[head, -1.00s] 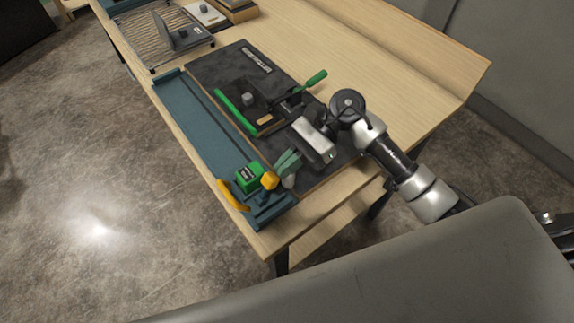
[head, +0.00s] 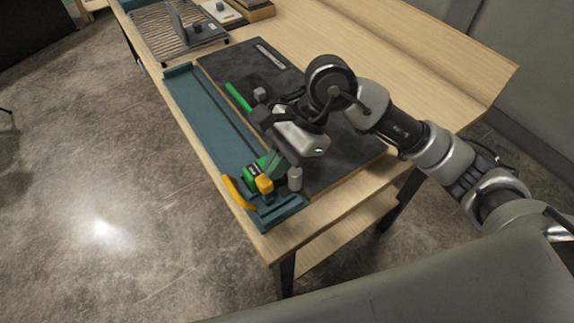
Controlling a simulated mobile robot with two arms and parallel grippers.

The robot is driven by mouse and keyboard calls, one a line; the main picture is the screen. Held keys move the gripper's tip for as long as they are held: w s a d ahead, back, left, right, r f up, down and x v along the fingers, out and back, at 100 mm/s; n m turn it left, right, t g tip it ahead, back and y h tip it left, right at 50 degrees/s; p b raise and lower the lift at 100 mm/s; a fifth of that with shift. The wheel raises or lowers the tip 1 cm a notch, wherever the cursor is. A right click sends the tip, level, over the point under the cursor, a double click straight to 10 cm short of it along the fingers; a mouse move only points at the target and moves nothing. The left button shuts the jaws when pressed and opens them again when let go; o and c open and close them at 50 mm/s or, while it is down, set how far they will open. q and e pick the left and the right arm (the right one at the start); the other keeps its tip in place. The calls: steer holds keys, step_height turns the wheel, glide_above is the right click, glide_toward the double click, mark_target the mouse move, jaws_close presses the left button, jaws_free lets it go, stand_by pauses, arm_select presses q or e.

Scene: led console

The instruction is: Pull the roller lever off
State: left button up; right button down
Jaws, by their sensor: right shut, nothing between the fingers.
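A blue channel-shaped unit (head: 205,118) lies along the table's left edge. At its near end stand a green block (head: 252,172), a yellow knob (head: 264,184) and a curved yellow handle (head: 238,194). I cannot tell for sure which part is the roller lever. My left gripper is out of view.
A black board (head: 330,165) lies beside the blue unit, with a green bar (head: 238,97) partly hidden by my arm. A small grey cylinder (head: 295,179) stands close right of the knob. A wire rack (head: 160,38) is at the back. The table's right side is clear.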

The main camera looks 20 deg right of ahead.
steer(key=shift+s+a+f+b, duration=0.1)
steer(key=shift+a+f+b, duration=0.1)
steer(key=shift+a+b, duration=0.15)
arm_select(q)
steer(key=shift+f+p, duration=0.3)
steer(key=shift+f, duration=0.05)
arm_select(e)
steer(key=shift+r, duration=0.25)
steer(key=shift+d, duration=0.1)
steer(key=shift+r, duration=0.8)
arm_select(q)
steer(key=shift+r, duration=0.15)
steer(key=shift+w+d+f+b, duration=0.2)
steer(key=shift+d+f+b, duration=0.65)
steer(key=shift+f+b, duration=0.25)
arm_select(e)
steer(key=v, duration=1.3)
